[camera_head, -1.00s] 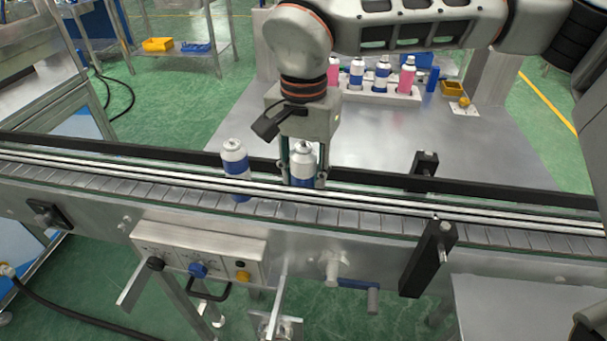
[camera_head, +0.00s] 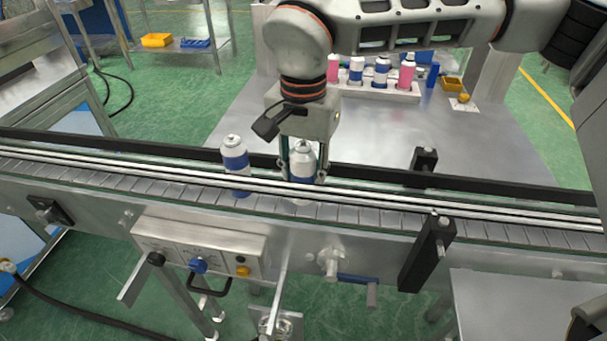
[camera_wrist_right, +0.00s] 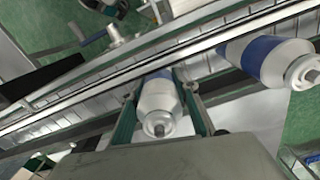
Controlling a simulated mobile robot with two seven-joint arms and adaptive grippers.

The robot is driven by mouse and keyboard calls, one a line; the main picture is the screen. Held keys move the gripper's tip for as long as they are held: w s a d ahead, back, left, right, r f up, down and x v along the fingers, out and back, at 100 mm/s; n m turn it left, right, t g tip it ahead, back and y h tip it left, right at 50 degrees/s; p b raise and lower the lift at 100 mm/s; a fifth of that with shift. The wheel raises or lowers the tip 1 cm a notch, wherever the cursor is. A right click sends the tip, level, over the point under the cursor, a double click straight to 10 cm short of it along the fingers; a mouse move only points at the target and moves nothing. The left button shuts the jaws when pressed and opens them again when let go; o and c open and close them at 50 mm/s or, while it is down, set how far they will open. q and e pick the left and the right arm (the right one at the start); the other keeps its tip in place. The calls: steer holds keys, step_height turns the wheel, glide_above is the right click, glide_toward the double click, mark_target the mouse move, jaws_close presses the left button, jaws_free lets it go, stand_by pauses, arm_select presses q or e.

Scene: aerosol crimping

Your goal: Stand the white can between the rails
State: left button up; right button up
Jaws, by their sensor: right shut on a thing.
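The white can (camera_head: 302,157) with a blue band is upright at the conveyor, its lower part crossed by the near rail (camera_head: 345,190). It also shows in the right wrist view (camera_wrist_right: 158,100). My right gripper (camera_head: 303,172) is shut on this can, with one finger on each side. The can is behind the near rail and in front of the dark far rail (camera_head: 400,177). I cannot tell whether its base touches the belt. My left gripper is not in view.
A second white can with a blue band (camera_head: 235,160) stands just left, also between the rails. Black brackets (camera_head: 427,250) flank the belt at right. A rack (camera_head: 385,92) of pink and white cans stands on the table behind. The belt right of my gripper is clear.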

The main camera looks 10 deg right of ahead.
mark_target(303, 141)
steer(key=shift+f, duration=0.15)
stand_by(0.4)
steer(key=o, duration=1.2)
steer(key=shift+c, duration=0.2)
step_height(303, 141, up, 12)
